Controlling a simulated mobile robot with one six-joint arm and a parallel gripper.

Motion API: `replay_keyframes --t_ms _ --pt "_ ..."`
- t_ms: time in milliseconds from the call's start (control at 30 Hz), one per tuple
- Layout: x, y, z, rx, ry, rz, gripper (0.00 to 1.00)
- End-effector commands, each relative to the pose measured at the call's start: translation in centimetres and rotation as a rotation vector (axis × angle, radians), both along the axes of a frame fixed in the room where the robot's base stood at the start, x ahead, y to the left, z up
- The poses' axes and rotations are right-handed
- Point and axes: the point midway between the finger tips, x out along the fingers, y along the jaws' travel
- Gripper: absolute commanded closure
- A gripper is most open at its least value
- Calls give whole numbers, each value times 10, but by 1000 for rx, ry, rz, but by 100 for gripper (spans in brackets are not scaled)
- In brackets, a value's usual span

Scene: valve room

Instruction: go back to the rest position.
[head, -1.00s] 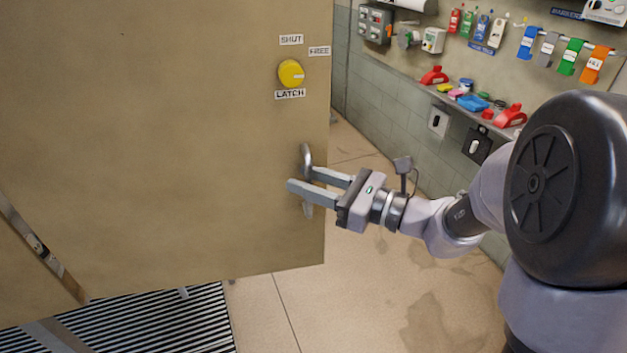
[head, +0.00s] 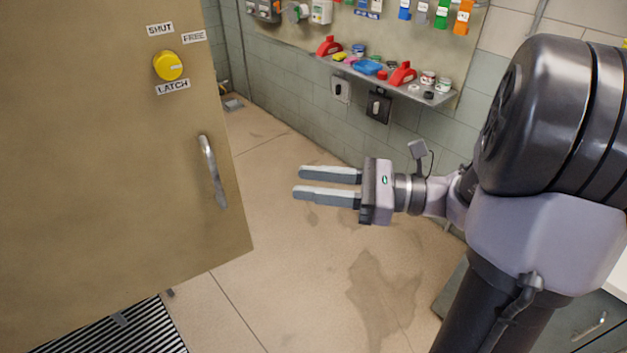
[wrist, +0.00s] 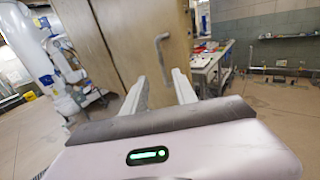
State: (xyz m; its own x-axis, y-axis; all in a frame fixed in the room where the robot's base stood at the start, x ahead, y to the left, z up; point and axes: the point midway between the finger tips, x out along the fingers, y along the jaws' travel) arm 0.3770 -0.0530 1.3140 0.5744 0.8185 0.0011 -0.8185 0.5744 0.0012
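My gripper (head: 298,184) is open and empty in the head view. Its fingers point left and stand apart from the door's handle, with floor showing behind them. The wrist view shows the two fingers (wrist: 158,85) spread with nothing between them. The tan door (head: 100,200) fills the left of the head view. Its upright metal handle (head: 212,172) is free of my gripper. The handle also shows in the wrist view (wrist: 162,50). A yellow knob (head: 168,66) sits above the handle among labels reading SHUT, FREE and LATCH.
A shelf (head: 440,98) with red items and small containers runs along the tiled wall at the back. A floor grating (head: 130,330) lies below the door. A grey cabinet (head: 590,325) stands at lower right. Stained floor (head: 300,270) between door and cabinet is clear.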

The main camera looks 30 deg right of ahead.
Motion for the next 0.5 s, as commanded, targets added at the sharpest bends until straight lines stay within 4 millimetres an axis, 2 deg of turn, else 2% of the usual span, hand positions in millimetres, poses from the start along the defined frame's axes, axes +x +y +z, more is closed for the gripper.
replay_keyframes --t_ms 400,467,500 --pt "-1 2 -1 -6 0 6 66" --pt "-6 15 -8 -51 -2 47 66" --pt "-13 32 -17 -121 -7 104 66"
